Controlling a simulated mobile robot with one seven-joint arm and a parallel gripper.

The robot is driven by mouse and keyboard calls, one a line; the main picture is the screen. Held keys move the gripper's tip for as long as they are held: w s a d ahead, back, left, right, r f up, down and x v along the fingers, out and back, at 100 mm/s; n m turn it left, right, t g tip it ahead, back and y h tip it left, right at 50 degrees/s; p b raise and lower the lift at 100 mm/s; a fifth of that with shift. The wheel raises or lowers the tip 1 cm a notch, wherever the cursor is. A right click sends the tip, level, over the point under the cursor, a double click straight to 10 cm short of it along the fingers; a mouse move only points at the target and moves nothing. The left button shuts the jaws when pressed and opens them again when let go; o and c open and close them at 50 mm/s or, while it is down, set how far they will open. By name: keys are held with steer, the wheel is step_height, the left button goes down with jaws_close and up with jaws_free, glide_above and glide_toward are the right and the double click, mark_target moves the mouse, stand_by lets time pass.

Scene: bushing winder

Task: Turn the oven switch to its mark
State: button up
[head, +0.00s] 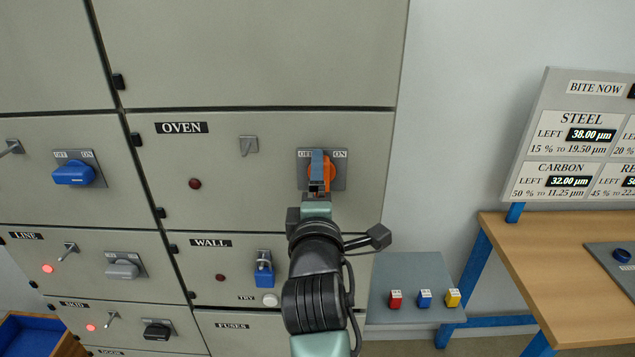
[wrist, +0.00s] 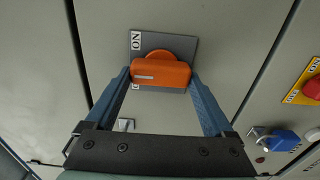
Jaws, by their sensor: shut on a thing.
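The oven switch is an orange handle (head: 329,178) on a grey plate (head: 340,170) marked OFF at left and ON at right, on the panel labelled OVEN (head: 182,128). My gripper (head: 318,160) is in front of it, with its blue fingers on the handle. In the wrist view the orange handle (wrist: 160,75) sits between the two fingers of my gripper (wrist: 160,82), which are shut on it. The handle stands about upright on its plate, with a pale line at its upper end. My fingers hide part of the handle in the head view.
A small grey lever (head: 249,146) and a dark red lamp (head: 195,183) are left of the switch. A shelf with red, blue and yellow blocks (head: 424,298) and a wooden table (head: 560,270) stand at right.

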steer(key=shift+f, duration=0.1)
steer(key=o, duration=1.1)
steer(key=s+b, duration=0.4)
steer(key=s, duration=0.9)
